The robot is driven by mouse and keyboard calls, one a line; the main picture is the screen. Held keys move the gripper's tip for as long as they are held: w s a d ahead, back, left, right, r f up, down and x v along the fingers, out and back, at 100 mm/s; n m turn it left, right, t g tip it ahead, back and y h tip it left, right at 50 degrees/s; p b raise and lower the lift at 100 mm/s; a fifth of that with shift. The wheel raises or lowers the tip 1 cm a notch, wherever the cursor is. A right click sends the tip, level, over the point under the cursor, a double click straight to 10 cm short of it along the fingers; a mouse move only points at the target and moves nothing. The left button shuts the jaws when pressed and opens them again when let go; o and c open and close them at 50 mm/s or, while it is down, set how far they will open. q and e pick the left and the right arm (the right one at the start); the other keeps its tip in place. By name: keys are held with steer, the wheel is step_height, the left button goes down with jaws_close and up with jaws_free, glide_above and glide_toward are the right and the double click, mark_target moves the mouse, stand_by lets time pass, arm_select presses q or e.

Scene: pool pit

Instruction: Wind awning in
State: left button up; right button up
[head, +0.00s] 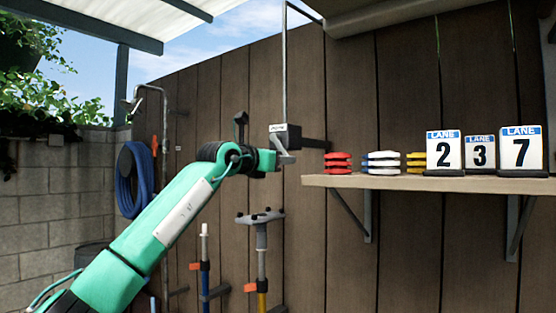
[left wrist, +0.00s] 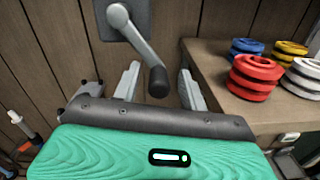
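The awning winder is a grey box (head: 285,137) on the wooden wall, with a thin rod rising from it. Its crank (head: 285,157) hangs below the box. In the left wrist view, the crank (left wrist: 137,40) ends in a dark knob (left wrist: 158,82). My left gripper (head: 272,163) is at the crank. The left wrist view shows its two fingers (left wrist: 158,70) apart, with the knob between them; I cannot tell whether either finger touches it. A pale awning (head: 110,15) stretches overhead at upper left. My right gripper is not in view.
A wooden shelf (head: 430,183) juts out right of the crank, holding coloured discs (head: 338,163) and lane number signs (head: 485,152). Poles (head: 262,250) stand against the wall below. A blue hose (head: 135,180) hangs at left.

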arm_select(q)
steer(key=shift+s+a+f, duration=0.15)
steer(key=shift+a, duration=0.05)
steer(key=b+v, duration=0.7)
steer(key=v, duration=0.6)
steer(key=shift+s, duration=0.15)
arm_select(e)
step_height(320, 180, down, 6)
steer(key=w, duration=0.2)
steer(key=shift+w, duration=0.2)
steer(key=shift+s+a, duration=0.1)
